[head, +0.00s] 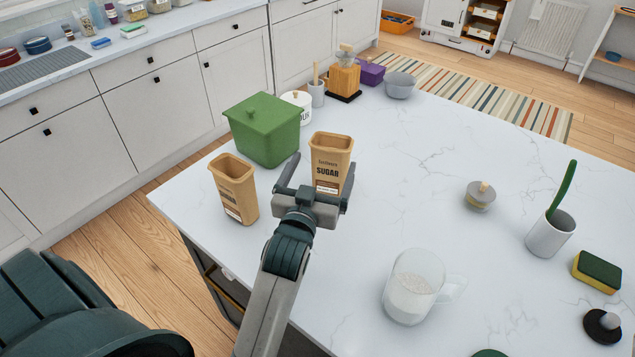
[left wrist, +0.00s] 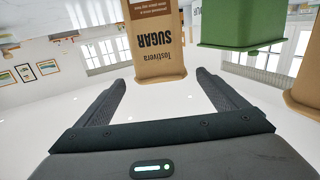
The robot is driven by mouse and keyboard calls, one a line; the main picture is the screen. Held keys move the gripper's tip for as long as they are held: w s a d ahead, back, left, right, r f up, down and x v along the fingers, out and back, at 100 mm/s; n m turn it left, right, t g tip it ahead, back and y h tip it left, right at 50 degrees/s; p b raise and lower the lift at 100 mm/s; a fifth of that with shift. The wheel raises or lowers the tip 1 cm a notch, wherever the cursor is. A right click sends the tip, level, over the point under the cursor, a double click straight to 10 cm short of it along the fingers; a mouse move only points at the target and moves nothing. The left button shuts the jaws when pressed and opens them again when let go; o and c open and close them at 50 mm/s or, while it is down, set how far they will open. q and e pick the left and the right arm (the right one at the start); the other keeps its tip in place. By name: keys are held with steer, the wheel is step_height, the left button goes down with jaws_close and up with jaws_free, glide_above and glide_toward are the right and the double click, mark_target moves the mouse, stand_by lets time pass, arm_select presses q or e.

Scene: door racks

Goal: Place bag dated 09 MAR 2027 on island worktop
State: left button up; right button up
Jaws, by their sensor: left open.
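A tan sugar bag (head: 330,160) with an open top stands upright on the white marbled island worktop (head: 410,190), just beyond my left gripper (head: 322,172). In the left wrist view this sugar bag (left wrist: 157,45) shows upside down, between and beyond the fingertips. My left gripper (left wrist: 160,82) is open, with no visible contact on the bag. A second tan bag (head: 234,188) stands to the left near the worktop's edge, its label turned partly away. No date on either bag is readable. My right gripper is not in view.
A green lidded box (head: 264,130) stands behind the two bags. A glass jug (head: 410,290) of white grains, a small lidded pot (head: 480,196) and a white cup with a green-handled brush (head: 550,234) stand to the right. The worktop's middle is clear.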

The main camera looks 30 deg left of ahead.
arm_select(q)
steer(key=v, duration=0.3)
steer(key=shift+s+d+b, duration=0.1)
steer(key=shift+s+b, duration=0.2)
steer(key=shift+s, duration=0.05)
stand_by(0.6)
stand_by(0.8)
